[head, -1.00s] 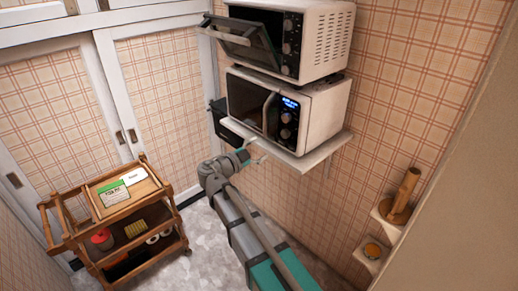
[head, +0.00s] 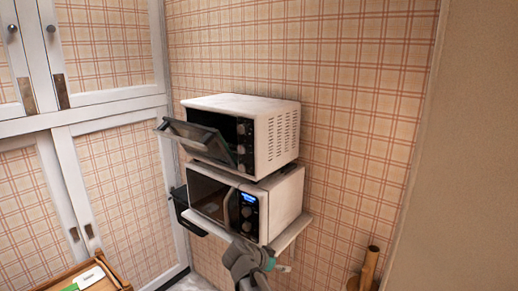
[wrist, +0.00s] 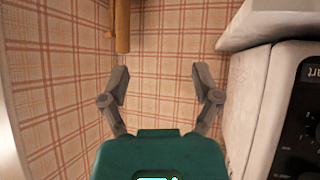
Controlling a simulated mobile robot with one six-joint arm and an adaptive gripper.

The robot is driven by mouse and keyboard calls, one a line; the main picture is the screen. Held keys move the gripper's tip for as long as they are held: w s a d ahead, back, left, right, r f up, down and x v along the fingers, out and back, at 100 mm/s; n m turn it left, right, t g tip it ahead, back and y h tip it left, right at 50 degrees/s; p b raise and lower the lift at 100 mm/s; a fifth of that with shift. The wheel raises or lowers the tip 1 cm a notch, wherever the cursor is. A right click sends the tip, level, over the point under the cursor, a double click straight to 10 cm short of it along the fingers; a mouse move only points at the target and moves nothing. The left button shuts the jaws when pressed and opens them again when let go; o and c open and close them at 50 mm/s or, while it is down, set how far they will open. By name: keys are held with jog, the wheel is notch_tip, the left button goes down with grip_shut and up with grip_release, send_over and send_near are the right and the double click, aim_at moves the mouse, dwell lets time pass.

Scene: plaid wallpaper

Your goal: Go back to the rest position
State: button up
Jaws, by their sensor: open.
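My gripper (wrist: 161,75) is open in the wrist view, its two fingers spread with nothing between them and the plaid wall behind. In the head view, my grey wrist shows at the bottom edge, just below the front of the wall shelf (head: 289,236); the fingers are not clear there. The lower microwave (head: 283,203) stands on that shelf with its display lit blue. Its white casing and dark control panel also fill the right side of the wrist view (wrist: 246,105). The upper oven (head: 268,140) stands on top of it with its door (head: 196,139) hanging open.
A wooden cylinder (head: 367,268) stands at the lower right of the head view. A wooden cart top (head: 62,277) shows at the lower left, with a green and white box on it. White cupboard doors (head: 160,150) line the left. A beige wall edge closes the right.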

jog(key=s+d+r+n+g+y+p, duration=0.2)
jog(key=s+d+n+g+y+p, duration=0.3)
jog(key=s+d+n+y+p, duration=0.4)
jog(key=s+d+n, duration=0.1)
jog(key=s, duration=0.3)
jog(key=shift+d+r+g, duration=0.2)
jog(key=shift+r+g, duration=0.05)
jog(key=shift+g, duration=0.15)
dwell(0.8)
notch_tip(320, 180, down, 5)
jog(key=b, duration=0.4)
jog(key=shift+b, duration=0.35)
jog(key=c, duration=0.3)
jog(key=shift+c, duration=0.2)
